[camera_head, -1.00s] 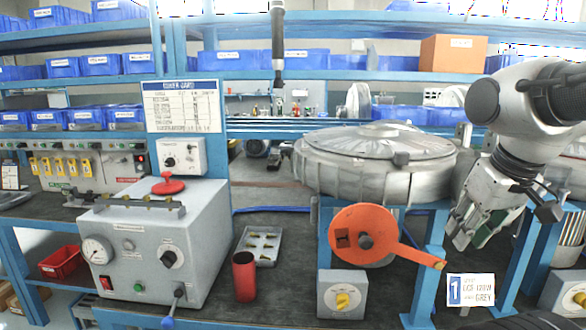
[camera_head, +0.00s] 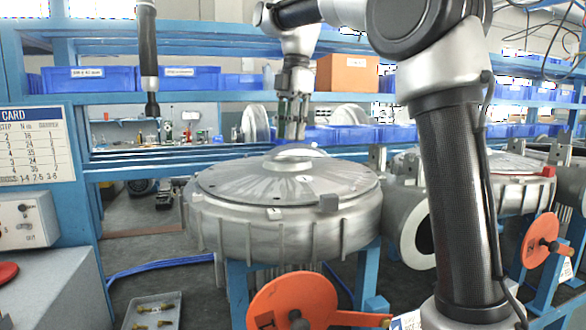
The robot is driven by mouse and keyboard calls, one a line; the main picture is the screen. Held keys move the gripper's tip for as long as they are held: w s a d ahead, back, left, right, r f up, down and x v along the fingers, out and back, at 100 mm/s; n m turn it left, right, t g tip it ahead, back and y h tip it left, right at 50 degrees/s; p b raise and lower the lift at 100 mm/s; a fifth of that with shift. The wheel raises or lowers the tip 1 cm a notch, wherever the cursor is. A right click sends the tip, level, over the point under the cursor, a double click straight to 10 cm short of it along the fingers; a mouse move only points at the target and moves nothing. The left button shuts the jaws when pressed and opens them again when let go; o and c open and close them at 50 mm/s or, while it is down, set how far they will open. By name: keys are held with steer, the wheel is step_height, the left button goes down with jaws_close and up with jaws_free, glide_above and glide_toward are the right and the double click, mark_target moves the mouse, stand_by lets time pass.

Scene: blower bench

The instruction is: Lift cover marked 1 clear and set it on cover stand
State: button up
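A round grey metal cover (camera_head: 240,185) lies flat on the drum-shaped blower housing (camera_head: 265,235) in the middle of the view. It has a raised hub (camera_head: 288,164) at its centre. My gripper (camera_head: 292,136) points down over the far side of the cover, near the hub. Its two fingers look apart with nothing between them. Whether the fingertips touch anything is hard to tell. I cannot pick out the cover stand for certain.
An orange crank disc with a lever (camera_head: 292,300) sticks out below the housing. A second blower (camera_head: 515,185) stands at the right, behind my arm. A parts tray (camera_head: 155,312) lies at lower left. Blue bins (camera_head: 88,79) and a cardboard box (camera_head: 347,74) fill the shelf behind.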

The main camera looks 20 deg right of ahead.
mark_target(288, 158)
steer(key=f, duration=0.7)
steer(key=shift+a+f, duration=0.3)
steer(key=shift+a, duration=0.05)
steer(key=shift+c, duration=0.2)
steer(key=shift+r, duration=0.1)
jaws_close()
